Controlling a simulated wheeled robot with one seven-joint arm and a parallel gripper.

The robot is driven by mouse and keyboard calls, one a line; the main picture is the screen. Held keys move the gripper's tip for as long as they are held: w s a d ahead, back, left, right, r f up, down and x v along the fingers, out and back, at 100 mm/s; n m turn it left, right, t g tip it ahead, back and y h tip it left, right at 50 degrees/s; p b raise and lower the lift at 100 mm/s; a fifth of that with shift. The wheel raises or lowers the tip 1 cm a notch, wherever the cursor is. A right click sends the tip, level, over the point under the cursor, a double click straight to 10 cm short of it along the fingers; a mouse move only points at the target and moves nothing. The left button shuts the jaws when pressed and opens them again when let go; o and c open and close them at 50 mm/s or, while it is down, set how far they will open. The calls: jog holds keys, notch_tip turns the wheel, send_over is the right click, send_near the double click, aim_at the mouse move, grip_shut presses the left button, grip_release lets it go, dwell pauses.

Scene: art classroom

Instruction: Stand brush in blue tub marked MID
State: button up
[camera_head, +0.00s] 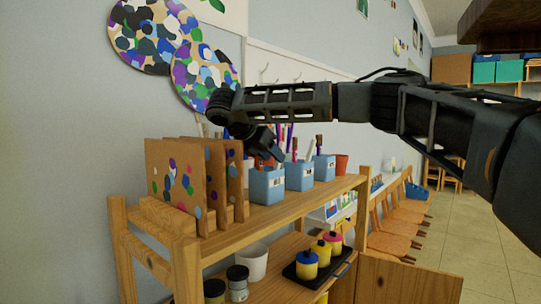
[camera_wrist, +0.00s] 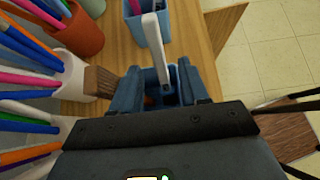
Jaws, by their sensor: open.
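Three blue tubs stand in a row on the wooden shelf: a near one (camera_head: 267,187), a middle one (camera_head: 299,177) and a far one (camera_head: 325,168). Their labels are too small to read. My gripper (camera_head: 277,155) is open just above the near tub, angled down. In the wrist view my gripper (camera_wrist: 160,88) has its fingers either side of a pale, slim handle (camera_wrist: 153,48) that leans up from between them. Whether it touches the fingers is unclear. Another blue tub (camera_wrist: 149,28) is just beyond. Brown bristles (camera_wrist: 102,82) show left of the fingers.
Painted boards (camera_head: 176,173) stand in a rack left of the tubs. White cups of coloured pens (camera_wrist: 72,76) and a terracotta pot (camera_wrist: 82,30) crowd the left of the wrist view. The shelf edge (camera_head: 275,223) is close in front; paint jars (camera_head: 307,265) sit below.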

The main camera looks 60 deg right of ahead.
jog(key=b+v, duration=0.1)
jog(key=v, duration=0.6)
jog(key=shift+a+r, duration=0.25)
dwell(1.0)
